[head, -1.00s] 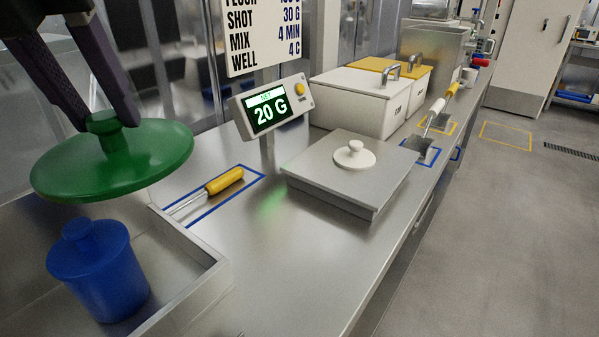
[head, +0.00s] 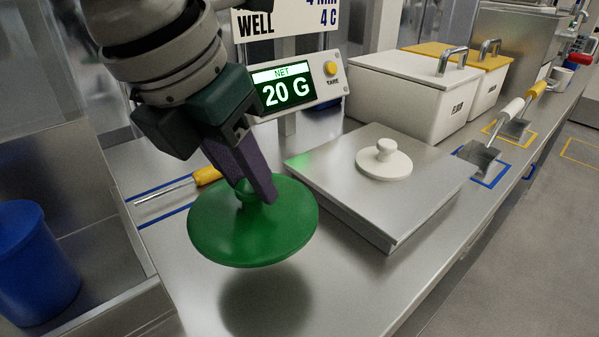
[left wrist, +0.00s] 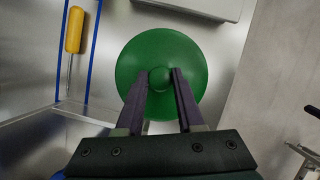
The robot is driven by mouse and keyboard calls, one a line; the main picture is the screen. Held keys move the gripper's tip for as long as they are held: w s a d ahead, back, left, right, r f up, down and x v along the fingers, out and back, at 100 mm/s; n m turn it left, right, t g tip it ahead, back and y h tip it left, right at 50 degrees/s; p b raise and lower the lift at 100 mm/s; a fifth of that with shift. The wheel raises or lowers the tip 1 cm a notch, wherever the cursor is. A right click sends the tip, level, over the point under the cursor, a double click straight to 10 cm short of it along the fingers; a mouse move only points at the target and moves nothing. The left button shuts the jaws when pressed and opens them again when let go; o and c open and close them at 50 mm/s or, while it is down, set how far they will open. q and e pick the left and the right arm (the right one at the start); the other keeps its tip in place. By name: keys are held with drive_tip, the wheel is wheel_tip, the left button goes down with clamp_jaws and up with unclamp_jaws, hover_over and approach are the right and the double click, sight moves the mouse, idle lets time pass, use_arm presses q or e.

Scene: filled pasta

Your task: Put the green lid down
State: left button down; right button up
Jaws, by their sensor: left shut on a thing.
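The round green lid (head: 252,232) hangs by its knob from my left gripper (head: 258,190), a little above the steel counter (head: 330,290). Its shadow lies on the counter below and a gap shows between. In the left wrist view the lid (left wrist: 160,50) is seen from above, with its knob between the fingers of my left gripper (left wrist: 160,82). My right gripper is in neither view.
A steel scale (head: 385,180) with a white knobbed lid (head: 384,160) stands right of the green lid. A yellow-handled tool (head: 205,176) lies in a blue outline behind. A blue canister (head: 35,265) stands in a tray at left. Bare counter lies in front.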

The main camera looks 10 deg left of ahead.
sight(246, 221)
use_arm(q)
wheel_tip(246, 221, down, 8)
drive_tip(key=shift+f+b, duration=0.1)
drive_tip(key=shift+b, duration=0.45)
drive_tip(key=shift+f, duration=0.1)
drive_tip(key=c, duration=0.5)
unclamp_jaws()
drive_tip(key=shift+r, duration=0.45)
drive_tip(key=p+v, duration=0.2)
drive_tip(key=v, duration=0.9)
drive_tip(key=shift+s+r, duration=0.15)
